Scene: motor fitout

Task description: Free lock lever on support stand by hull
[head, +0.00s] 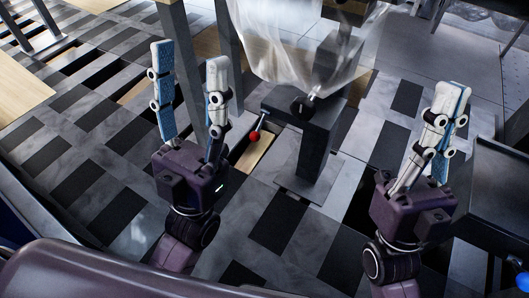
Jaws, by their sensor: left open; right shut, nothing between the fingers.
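The support stand (311,140) is a dark grey post on a flat square base, with a flat top plate. A lever with a red ball knob (255,136) hangs from the left end of the top plate, its rod slanting down. My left gripper (188,72) is open and empty, pointing up, to the left of the knob and apart from it. My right gripper (451,92) is shut and empty, to the right of the stand and apart from it.
A motor part wrapped in clear plastic (284,62) hangs over the stand's top. Dark posts (230,50) stand behind my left gripper. A dark table or bench (497,170) is at the right edge. The checkered floor (290,235) in front is clear.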

